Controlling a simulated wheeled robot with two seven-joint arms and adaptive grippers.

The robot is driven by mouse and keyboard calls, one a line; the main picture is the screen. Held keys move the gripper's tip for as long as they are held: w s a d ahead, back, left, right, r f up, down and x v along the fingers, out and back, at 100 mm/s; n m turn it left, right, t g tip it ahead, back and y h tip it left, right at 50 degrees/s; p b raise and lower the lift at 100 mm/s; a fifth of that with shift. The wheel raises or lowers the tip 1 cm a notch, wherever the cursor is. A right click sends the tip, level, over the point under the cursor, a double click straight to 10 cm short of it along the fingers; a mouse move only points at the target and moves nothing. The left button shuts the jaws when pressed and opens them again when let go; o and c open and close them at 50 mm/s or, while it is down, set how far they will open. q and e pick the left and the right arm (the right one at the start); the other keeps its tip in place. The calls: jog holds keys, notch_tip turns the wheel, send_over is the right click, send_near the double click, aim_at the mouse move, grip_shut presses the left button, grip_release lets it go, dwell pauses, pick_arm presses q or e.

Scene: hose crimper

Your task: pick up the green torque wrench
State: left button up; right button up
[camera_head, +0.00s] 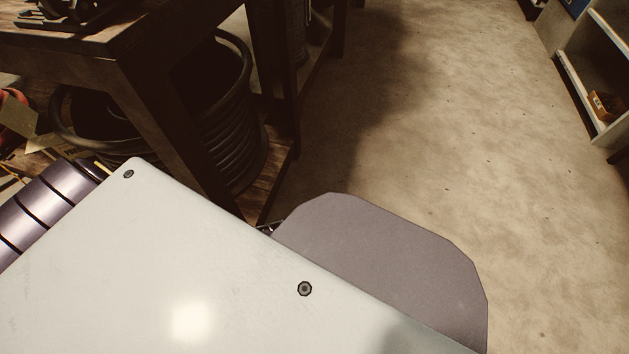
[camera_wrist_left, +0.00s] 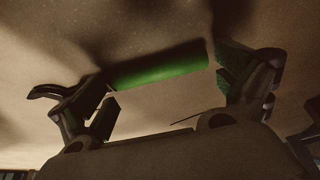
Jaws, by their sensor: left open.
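In the left wrist view a plain green bar (camera_wrist_left: 160,67), which looks like part of the green torque wrench, lies across the space between the fingers of my left gripper (camera_wrist_left: 165,80). The fingers are spread wide, one near each end of the bar. I see no finger closed on it, and I cannot tell whether either one touches it. The rest of the wrench is hidden or dark. In the head view neither the wrench nor a gripper shows.
In the head view a dark workbench (camera_head: 150,30) stands at the upper left, with coiled hose (camera_head: 232,130) on its lower shelf. A shelf unit (camera_head: 590,85) with a small orange-brown box (camera_head: 604,105) is at the upper right. The floor (camera_head: 430,120) between them is clear.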

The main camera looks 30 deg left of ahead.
pick_arm(q)
jog(key=shift+c, duration=0.6)
jog(key=c, duration=1.2)
jog(key=shift+r, duration=0.15)
